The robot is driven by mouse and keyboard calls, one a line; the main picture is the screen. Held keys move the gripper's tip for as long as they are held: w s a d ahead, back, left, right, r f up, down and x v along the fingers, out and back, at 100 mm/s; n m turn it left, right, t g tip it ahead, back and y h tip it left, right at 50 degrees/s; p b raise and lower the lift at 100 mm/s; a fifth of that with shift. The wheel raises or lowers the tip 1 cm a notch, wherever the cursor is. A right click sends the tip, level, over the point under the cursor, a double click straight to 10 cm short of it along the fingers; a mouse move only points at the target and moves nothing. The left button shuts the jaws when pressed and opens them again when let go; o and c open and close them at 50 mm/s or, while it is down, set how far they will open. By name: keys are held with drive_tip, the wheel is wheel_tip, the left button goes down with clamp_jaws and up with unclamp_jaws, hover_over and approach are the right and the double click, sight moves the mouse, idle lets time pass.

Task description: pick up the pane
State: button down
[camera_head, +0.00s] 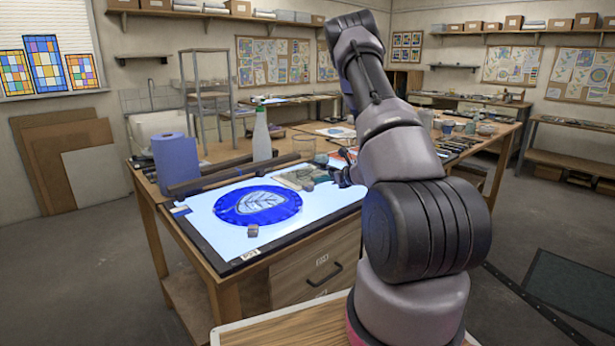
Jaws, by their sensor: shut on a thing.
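A round blue pane (257,205) with a pale leaf drawn on it lies flat on the lit white light table (325,205). A flat greenish piece (296,177), possibly a pane, is at the back right of the lit surface. My gripper (342,172) is low over the right part of the table, at the right end of this greenish piece and apart from the blue pane. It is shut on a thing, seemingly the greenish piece. My arm hides part of the gripper, and the exact contact is too small to make out.
A blue paper roll (176,164) and a white bottle (262,136) stand along the table's back left. A small block (253,230) lies at the blue pane's front edge. A dark bar (231,175) runs behind the lit surface. Its front left is clear.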

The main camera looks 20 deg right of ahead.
drive_tip(key=shift+r, duration=0.1)
wheel_tip(320, 180, up, 10)
idle(0.5)
